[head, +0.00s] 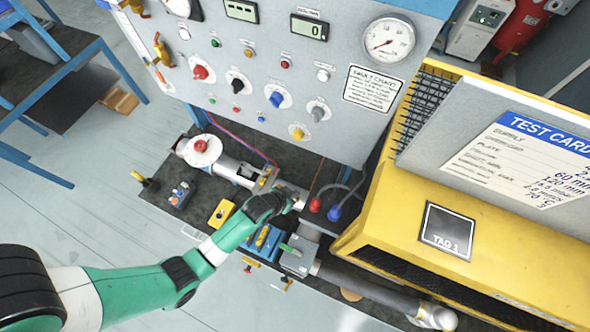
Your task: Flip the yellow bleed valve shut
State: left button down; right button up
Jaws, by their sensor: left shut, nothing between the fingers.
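My left gripper (298,201) is at the end of the green and white arm, low over the bench beside the pipework. It is small in the picture and shut, with nothing seen between its fingers. A small yellow part (264,180) shows on the pipework just left of my gripper, partly behind my wrist; I cannot tell for sure whether it is the bleed valve or how its handle stands. Another yellow handle (150,184) is at the bench's left end, apart from my gripper. My right gripper is not in view.
A grey panel (240,88) with knobs and a gauge (389,38) stands behind the bench. A large yellow housing (375,215) is to the right.

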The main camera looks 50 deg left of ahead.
pick_arm(q)
jog(key=a+r, duration=0.1)
jog(key=s+a+r+p, duration=0.1)
jog(key=r, duration=0.1)
jog(key=s+a+r, duration=0.1)
jog(key=r, duration=0.1)
jog(key=shift+s+a, duration=0.1)
jog(key=shift+a, duration=0.05)
jog(key=shift+s+a+r+p, duration=0.2)
jog(key=shift+a+r+p, duration=0.1)
jog(key=shift+p, duration=0.2)
